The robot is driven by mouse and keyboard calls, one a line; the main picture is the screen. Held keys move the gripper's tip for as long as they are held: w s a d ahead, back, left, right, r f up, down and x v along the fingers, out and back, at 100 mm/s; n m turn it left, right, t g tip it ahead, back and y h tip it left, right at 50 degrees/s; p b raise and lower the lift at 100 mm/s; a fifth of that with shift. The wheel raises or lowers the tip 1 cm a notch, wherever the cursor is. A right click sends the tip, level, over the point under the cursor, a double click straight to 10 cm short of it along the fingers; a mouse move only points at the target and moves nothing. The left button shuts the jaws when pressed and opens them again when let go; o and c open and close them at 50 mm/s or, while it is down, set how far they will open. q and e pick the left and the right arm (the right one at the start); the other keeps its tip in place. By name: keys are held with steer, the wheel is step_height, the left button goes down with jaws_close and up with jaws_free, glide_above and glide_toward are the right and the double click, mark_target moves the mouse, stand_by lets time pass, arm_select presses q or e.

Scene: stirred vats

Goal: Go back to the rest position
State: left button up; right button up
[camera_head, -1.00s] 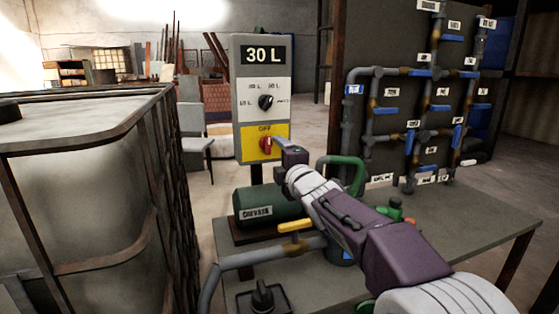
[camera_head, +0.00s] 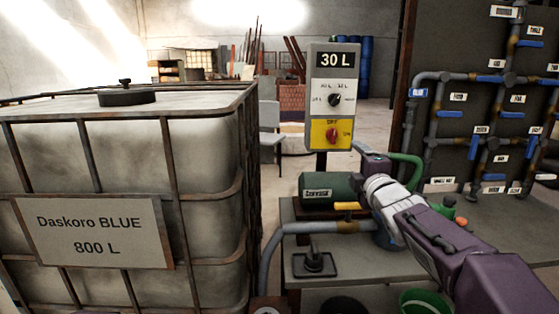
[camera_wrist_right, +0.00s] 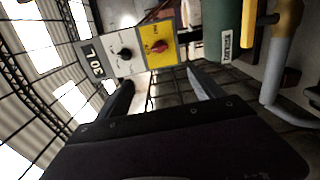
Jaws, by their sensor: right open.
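My right gripper (camera_head: 368,152) is in front of the lower part of the control panel (camera_head: 333,95) in the head view, with the arm coming in from the lower right. In the right wrist view its two fingers stand apart with nothing between them (camera_wrist_right: 162,88). The panel reads 30 L and has a black knob (camera_head: 335,100) and a red switch (camera_head: 333,134) on a yellow field. It also shows beyond the fingers in the right wrist view (camera_wrist_right: 130,58). My left gripper is not in view.
A caged tank labelled Daskoro BLUE 800 L (camera_head: 95,235) fills the left. A bench (camera_head: 350,264) carries a green pump (camera_head: 325,190), a pipe with a yellow valve handle (camera_head: 347,206) and a black device (camera_head: 315,262). A pipe board (camera_head: 480,120) stands at the right.

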steer(key=s+a+f+m+g, duration=0.1)
steer(key=s+f+m+g, duration=0.35)
steer(key=f, duration=0.95)
steer(key=s+f+m+g, duration=0.35)
steer(key=s+f, duration=0.25)
steer(key=f, duration=0.8)
steer(key=s+f+m+g, duration=0.45)
steer(key=s+f, duration=0.25)
steer(key=s, duration=0.3)
steer(key=s+f+m+g, duration=0.4)
steer(key=s+f+m, duration=0.15)
steer(key=s, duration=0.45)
step_height(320, 180, up, 30)
steer(key=p, duration=3)
steer(key=shift+a+m, duration=0.4)
steer(key=shift+a, duration=0.05)
steer(key=shift+o, duration=0.3)
steer(key=shift+f, duration=0.2)
steer(key=o, duration=0.5)
steer(key=shift+f, duration=0.1)
steer(key=shift+c, duration=0.2)
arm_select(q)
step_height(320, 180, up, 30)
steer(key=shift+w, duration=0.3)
